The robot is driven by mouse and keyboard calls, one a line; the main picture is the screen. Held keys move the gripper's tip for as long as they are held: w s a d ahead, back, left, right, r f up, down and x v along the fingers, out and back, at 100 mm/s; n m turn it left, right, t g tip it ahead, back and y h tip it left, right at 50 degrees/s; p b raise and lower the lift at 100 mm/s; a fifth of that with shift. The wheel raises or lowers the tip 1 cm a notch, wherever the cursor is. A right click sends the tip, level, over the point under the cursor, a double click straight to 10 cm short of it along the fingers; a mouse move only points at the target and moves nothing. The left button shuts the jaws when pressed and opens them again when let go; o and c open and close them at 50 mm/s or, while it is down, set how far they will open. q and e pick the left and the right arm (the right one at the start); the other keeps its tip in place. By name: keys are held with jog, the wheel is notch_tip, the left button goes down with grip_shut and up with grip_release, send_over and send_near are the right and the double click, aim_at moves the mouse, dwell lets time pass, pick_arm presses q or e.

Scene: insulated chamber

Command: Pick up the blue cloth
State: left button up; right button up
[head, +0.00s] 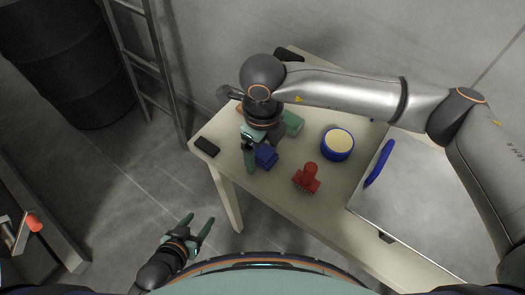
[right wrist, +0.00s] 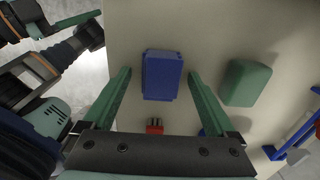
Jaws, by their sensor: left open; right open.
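The blue cloth (head: 267,157), a small folded block, lies on the pale table near its left end. It also shows in the right wrist view (right wrist: 162,75). My right gripper (head: 262,153) is above it, open and pointing down. In the right wrist view the open fingers (right wrist: 159,76) stand on either side of the cloth, with gaps; I cannot tell the height. Part of the cloth is hidden by the right gripper in the head view. My left gripper (head: 201,219) is open and empty, off the table's front left edge.
A green block (head: 293,123) lies close behind the cloth. A red object (head: 307,178), a blue round container (head: 337,144) and a metal case (head: 420,200) are to the right. A black item (head: 207,146) lies at the left corner of the table (head: 230,165).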

jog(key=c, duration=1.4)
